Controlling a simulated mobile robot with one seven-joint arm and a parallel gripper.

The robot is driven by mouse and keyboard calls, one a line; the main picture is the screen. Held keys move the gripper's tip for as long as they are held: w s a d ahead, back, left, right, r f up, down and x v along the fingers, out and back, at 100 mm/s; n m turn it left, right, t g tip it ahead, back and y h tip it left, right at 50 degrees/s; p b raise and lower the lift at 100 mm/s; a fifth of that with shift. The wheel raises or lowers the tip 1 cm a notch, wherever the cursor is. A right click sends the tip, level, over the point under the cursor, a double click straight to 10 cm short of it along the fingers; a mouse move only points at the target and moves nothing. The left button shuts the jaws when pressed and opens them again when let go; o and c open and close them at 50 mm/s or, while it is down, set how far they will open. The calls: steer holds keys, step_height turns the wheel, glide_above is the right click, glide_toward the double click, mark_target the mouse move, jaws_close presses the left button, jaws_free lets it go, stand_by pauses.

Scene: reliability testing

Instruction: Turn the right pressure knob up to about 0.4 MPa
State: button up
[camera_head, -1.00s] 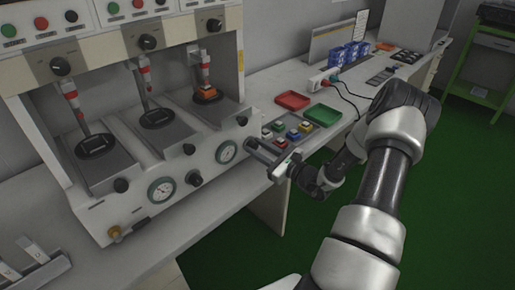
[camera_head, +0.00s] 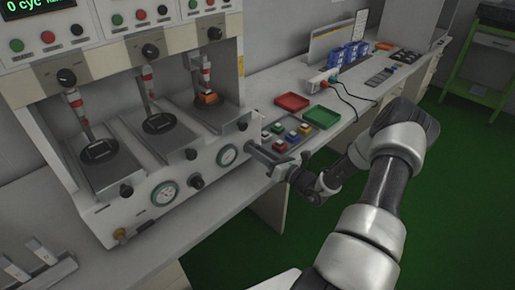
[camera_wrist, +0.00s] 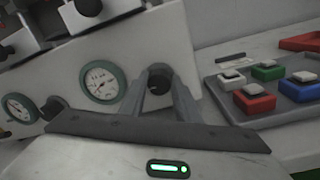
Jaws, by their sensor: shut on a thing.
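The right pressure knob is a dark round knob on the white front panel of the test machine (camera_head: 140,222). In the wrist view the knob (camera_wrist: 160,76) sits between the tips of my gripper (camera_wrist: 163,82), which is shut on it. In the head view my gripper (camera_head: 254,147) reaches the panel's right end and mostly hides the knob. The right pressure gauge (camera_head: 227,155) is round with a green rim, just left of the gripper. It also shows in the wrist view (camera_wrist: 101,82), but its needle is too small to read surely.
A second knob (camera_head: 196,182) and a left gauge (camera_head: 164,193) sit further left on the panel. A tray of coloured switches (camera_head: 272,146) is close to my gripper's right. Red (camera_head: 291,102) and green (camera_head: 322,117) trays lie behind it on the bench.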

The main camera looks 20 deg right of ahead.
steer(key=m+p, duration=0.1)
steer(key=m, duration=0.3)
steer(key=shift+m+p, duration=0.35)
steer(key=shift+m, duration=0.05)
steer(key=m+p, duration=0.1)
steer(key=m, duration=0.3)
steer(key=shift+h, duration=0.3)
steer(key=m, duration=0.2)
steer(key=m+p, duration=0.1)
steer(key=m, duration=0.1)
steer(key=shift+f+m+t+h, duration=0.1)
steer(key=shift+m+t+h, duration=0.2)
steer(key=shift+m+p, duration=0.45)
steer(key=shift+m, duration=1.35)
steer(key=shift+f+m, duration=0.1)
steer(key=shift+m, duration=0.2)
steer(key=o, duration=1)
steer(key=shift+o, duration=0.2)
steer(key=shift+s, duration=0.1)
